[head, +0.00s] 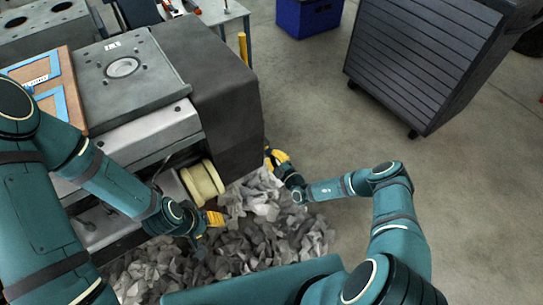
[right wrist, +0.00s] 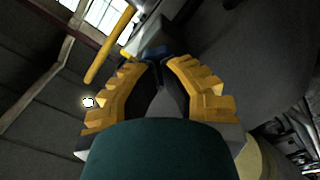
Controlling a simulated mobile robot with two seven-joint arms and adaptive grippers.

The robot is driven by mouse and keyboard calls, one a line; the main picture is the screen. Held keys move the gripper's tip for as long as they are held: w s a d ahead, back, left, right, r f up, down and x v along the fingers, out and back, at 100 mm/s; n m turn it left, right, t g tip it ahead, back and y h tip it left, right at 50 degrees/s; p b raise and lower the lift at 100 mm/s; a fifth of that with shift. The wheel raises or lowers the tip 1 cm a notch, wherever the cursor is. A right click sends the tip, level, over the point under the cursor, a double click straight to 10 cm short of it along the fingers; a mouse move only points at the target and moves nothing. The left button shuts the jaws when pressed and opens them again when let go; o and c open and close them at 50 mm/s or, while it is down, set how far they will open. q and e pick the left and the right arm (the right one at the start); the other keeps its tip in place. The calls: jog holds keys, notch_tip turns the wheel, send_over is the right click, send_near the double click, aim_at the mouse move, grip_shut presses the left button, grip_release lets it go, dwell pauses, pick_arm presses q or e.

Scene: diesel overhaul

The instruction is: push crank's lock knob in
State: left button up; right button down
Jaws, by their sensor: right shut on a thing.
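My right gripper (right wrist: 162,62) has its yellow fingers closed in at the tips around a small dark blue piece (right wrist: 153,51) in the right wrist view. The piece sits against a grey metal part (right wrist: 148,36); it may be the crank's lock knob, but most of it is hidden. In the head view my right gripper (head: 277,159) is beside the dark right side of the engine block, low down, and hides what it holds. My left gripper (head: 214,219) is below the cream spool-like wheel (head: 203,181); its finger opening cannot be made out.
Crumpled grey sheets (head: 270,215) cover the floor below the engine (head: 190,125). A yellow bar (right wrist: 108,44) shows beyond the right fingers. A dark slatted cabinet (head: 425,60) and a blue bin (head: 308,17) stand further back.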

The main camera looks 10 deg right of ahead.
aim_at(269, 151)
jog(key=shift+x, duration=1.3)
jog(key=shift+w+r, duration=0.1)
jog(key=shift+w, duration=0.15)
jog(key=shift+s+d+p, duration=0.1)
jog(key=shift+s+p, duration=0.2)
jog(key=shift+s, duration=0.2)
jog(key=p+v, duration=0.2)
jog(key=v, duration=0.4)
jog(key=shift+s, duration=0.4)
jog(key=shift+d, duration=0.1)
